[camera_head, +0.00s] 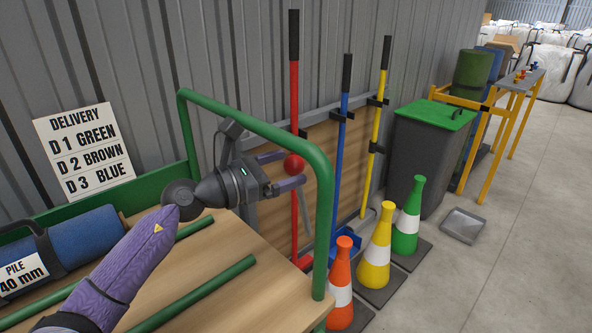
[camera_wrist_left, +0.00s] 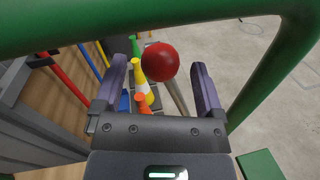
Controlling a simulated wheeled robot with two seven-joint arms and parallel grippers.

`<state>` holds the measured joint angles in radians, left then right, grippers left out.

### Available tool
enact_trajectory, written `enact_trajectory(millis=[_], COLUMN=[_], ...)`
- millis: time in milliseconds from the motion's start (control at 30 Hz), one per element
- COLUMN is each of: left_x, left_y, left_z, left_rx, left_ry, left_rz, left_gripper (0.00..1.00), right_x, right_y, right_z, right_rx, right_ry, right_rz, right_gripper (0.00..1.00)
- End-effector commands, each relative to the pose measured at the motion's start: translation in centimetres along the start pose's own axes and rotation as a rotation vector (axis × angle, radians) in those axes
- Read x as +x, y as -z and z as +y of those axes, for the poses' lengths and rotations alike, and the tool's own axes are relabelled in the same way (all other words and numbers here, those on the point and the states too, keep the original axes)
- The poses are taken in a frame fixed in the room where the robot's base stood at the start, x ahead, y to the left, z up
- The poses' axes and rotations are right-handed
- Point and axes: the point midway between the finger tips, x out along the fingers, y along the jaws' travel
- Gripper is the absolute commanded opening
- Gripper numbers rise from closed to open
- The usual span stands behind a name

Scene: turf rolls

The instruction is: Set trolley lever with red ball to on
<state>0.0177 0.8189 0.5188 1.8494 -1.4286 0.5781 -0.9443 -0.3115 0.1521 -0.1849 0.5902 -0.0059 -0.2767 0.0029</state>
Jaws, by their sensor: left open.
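The red ball (camera_head: 293,165) of the lever shows beside the trolley's green rail (camera_head: 322,215). In the left wrist view the red ball (camera_wrist_left: 160,61) sits on a slanted grey rod (camera_wrist_left: 177,97). My left gripper (camera_head: 291,169) is open, reaching under the rail's sloping bar, with one finger on each side of the ball. In the left wrist view the ball lies between the fingers with a gap to each. The lever's base is hidden, and I cannot tell its on or off marking. My right gripper is not in view.
The trolley's wooden deck (camera_head: 215,258) carries green bars and a blue roll (camera_head: 82,240). Orange (camera_head: 340,280), yellow (camera_head: 377,250) and green (camera_head: 408,220) cones stand beyond the rail. Long-handled tools lean on the wall. A sign (camera_head: 84,150) stands behind the trolley.

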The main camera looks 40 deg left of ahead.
Motion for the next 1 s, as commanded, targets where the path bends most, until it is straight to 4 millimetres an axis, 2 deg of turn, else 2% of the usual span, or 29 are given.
enact_trajectory(millis=[100, 200, 467, 900, 1000], left_x=[1.6, 2.2, 2.4, 2.4, 2.4], left_y=[0.1, 0.0, 0.0, 0.0, 0.0], left_z=[0.0, 0.0, 0.0, 0.0, 0.0], left_rx=[-0.001, -0.001, -0.002, -0.002, -0.002], left_ry=[0.0, 0.0, 0.0, 0.0, 0.0], left_rz=[-0.002, 0.0, 0.0, 0.0, 0.0], left_gripper=[0.89, 0.89, 0.89, 0.0, 0.0], right_x=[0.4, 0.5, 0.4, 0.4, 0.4], right_y=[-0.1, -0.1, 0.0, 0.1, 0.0], right_z=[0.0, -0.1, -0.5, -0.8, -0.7], right_rx=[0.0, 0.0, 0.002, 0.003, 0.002], right_ry=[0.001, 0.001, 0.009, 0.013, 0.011], right_rz=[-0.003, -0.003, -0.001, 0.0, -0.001], right_gripper=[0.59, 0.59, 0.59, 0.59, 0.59])
